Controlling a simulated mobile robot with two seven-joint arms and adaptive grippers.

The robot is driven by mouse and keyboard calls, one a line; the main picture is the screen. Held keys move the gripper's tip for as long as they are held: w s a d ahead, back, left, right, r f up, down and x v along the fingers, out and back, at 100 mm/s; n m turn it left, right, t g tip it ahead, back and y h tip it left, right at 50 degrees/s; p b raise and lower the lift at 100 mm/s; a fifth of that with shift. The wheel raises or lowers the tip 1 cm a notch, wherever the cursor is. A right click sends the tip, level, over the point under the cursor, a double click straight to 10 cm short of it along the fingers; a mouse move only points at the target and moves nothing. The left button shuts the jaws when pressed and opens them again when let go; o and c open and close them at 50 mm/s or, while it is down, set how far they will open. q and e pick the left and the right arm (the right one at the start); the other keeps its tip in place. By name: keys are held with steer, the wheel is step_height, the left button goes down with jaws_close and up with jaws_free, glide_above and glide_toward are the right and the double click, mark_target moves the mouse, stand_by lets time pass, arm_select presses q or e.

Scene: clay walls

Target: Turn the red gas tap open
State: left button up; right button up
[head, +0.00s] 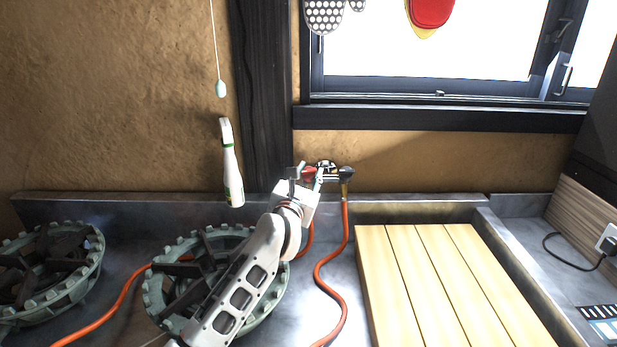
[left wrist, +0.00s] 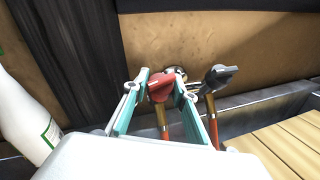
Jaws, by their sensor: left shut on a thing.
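The red gas tap (left wrist: 161,86) is on a brass pipe at the back wall, and its red handle sits between my left gripper's two fingers in the left wrist view. In the head view the red tap (head: 309,171) is partly hidden by the gripper. My left gripper (head: 309,173) is shut on the red handle; its teal-lined fingers (left wrist: 160,90) stand on either side of it. A tap with a dark grey handle (left wrist: 219,75) is just to the right, apart from the fingers. My right gripper is not in view.
Orange hoses (head: 330,275) run down from the taps. Green gas burners (head: 160,290) stand at the left and below my arm. A white bottle (head: 232,170) is left of the gripper. A slatted wooden board (head: 430,270) lies at the right.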

arm_select(q)
steer(key=shift+d+n+y, duration=0.1)
steer(key=shift+n+y, duration=0.2)
steer(key=o, duration=1.1)
steer(key=shift+c, duration=0.2)
steer(key=v, duration=1.2)
steer(key=shift+f, duration=0.1)
